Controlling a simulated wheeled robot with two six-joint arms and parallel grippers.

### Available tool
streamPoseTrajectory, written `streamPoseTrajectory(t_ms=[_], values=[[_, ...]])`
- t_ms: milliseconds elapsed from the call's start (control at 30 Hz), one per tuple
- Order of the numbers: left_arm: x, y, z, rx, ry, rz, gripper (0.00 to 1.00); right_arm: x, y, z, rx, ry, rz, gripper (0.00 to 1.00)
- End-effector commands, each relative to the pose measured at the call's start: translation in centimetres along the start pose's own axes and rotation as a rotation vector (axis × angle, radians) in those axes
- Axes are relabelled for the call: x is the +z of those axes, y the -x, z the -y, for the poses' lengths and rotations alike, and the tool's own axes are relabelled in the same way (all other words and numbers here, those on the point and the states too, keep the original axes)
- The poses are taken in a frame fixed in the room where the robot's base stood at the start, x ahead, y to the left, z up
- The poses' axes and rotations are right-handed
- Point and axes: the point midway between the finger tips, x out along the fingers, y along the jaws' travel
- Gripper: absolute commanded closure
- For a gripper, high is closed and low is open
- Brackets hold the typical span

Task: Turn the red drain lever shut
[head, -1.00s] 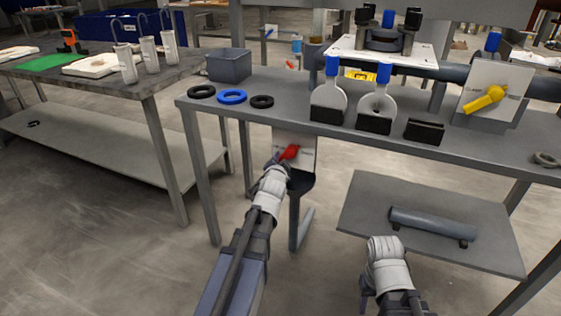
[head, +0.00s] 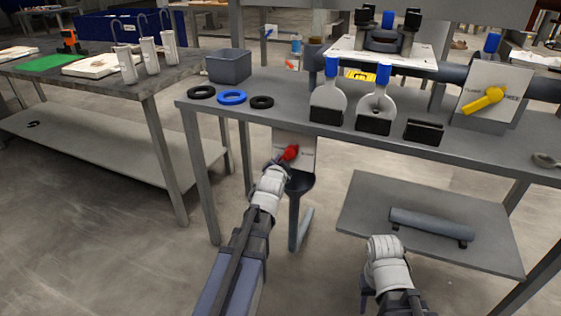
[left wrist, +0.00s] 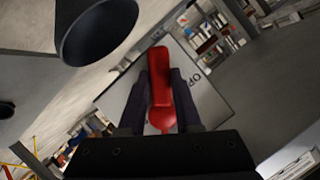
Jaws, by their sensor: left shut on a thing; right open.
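The red drain lever (head: 290,152) sits on a pale plate (head: 307,146) under the front edge of the workbench. In the left wrist view the lever (left wrist: 160,85) lies between the two dark fingers of my left gripper (left wrist: 160,100), which is shut on it. Lettering on the plate beside the lever is partly covered. In the head view my left gripper (head: 279,163) is at the lever, its fingers mostly hidden by my wrist. My right gripper (head: 366,292) is low in front of the lower shelf, away from the lever, open; its fingers barely show.
A dark funnel (head: 301,183) with a pipe stands just below the lever plate; it is close by in the left wrist view (left wrist: 98,30). The bench (head: 290,115) edge is above. A lower shelf (head: 360,215) holding a grey cylinder (head: 430,222) is at the right.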

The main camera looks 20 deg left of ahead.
Motion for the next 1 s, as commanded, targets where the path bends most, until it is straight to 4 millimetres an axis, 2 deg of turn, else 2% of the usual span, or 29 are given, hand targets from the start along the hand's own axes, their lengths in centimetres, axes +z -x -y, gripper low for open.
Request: streamPoseTrajectory(t_ms=[433,1000], values=[[-0.3,0.2,-1.6,0.16,0.384,0.002,1.0,0.1,0.8,-0.1,0.001,-0.001,0.0,0.5],[-1.5,0.7,-3.5,0.369,0.884,0.003,1.0,0.0,0.5,-0.1,0.001,-0.001,0.0,0.5]])
